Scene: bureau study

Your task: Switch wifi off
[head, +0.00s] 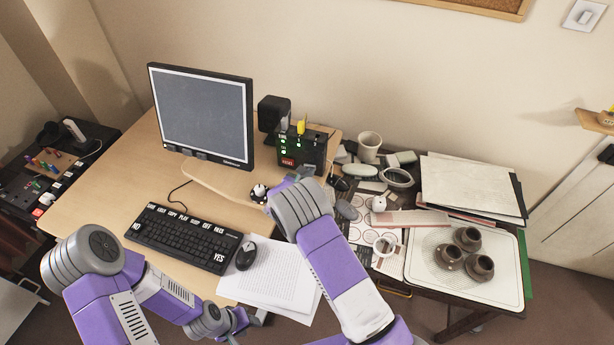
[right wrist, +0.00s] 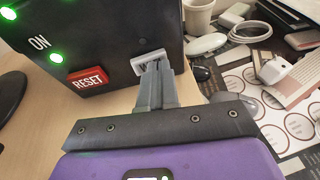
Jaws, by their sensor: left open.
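The wifi box (head: 316,148) is a black box with green lights, standing at the desk's back right. The right wrist view shows its front (right wrist: 105,40) close up, with a lit green light beside "ON" and a red RESET button (right wrist: 87,81). A pale grey switch (right wrist: 148,56) is at the right of this front. My right gripper (right wrist: 154,72) has its fingers together, with the tips at the switch; whether they press it cannot be told. In the head view, my right arm partly hides the box's lower front. My left gripper (head: 238,322) is open, low near the desk's front edge.
A monitor (head: 202,112) and speaker (head: 273,112) stand left of the box. A keyboard (head: 182,233), mouse (head: 246,255) and papers (head: 272,276) lie in front. A cup (head: 369,146) and clutter crowd the side table. A tray (head: 425,283) holds brown cups.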

